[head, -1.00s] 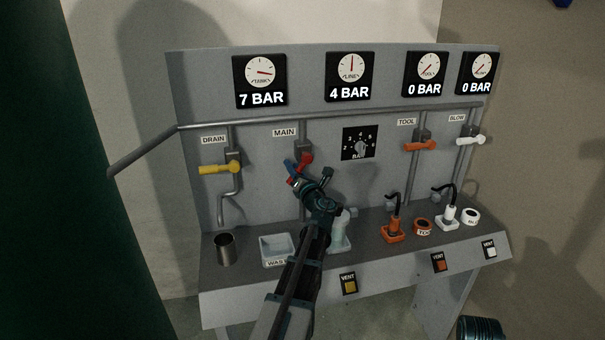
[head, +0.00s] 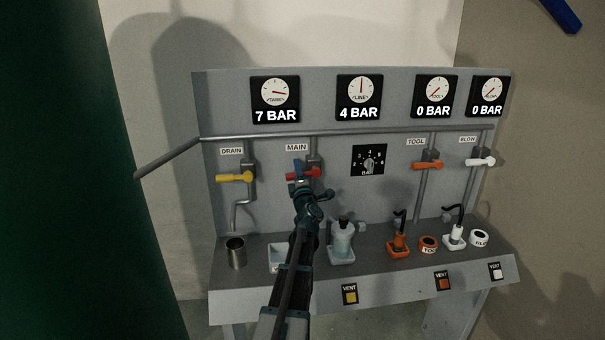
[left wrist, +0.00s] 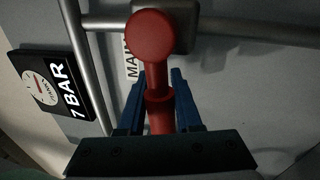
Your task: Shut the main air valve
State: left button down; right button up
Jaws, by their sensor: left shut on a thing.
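The red handle of the main air valve (head: 313,173) sits under the MAIN label on the grey panel, on a pipe below the long horizontal pipe. My left gripper (head: 299,172) is at this handle. In the left wrist view the red handle (left wrist: 156,70) runs down between the two blue fingers of my left gripper (left wrist: 158,100), which is shut on it. The fingers and wrist hide part of the handle in the head view. The LINE gauge (head: 360,96) reads 4 BAR and the TANK gauge (head: 275,98) reads 7 BAR. My right gripper is not in view.
A yellow DRAIN handle (head: 235,177) is to the left; orange TOOL (head: 427,165) and white BLOW (head: 481,162) handles are to the right. A regulator dial (head: 369,161) is close by. Below, a metal cup (head: 236,254), a tray (head: 275,259) and a bottle (head: 342,240) stand on the shelf.

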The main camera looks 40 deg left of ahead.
pick_arm(q)
jog(key=shift+r+m, duration=0.3)
jog(key=shift+m, duration=0.3)
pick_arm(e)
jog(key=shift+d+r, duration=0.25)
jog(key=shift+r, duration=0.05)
pick_arm(q)
jog(key=shift+w+m, duration=0.1)
jog(key=shift+m, duration=0.2)
jog(key=c, duration=0.6)
grip_release()
jog(key=shift+d, duration=0.1)
jog(key=b+v, duration=0.2)
jog(key=v, duration=1.1)
jog(key=shift+s+d, duration=0.15)
jog(key=shift+s, duration=0.25)
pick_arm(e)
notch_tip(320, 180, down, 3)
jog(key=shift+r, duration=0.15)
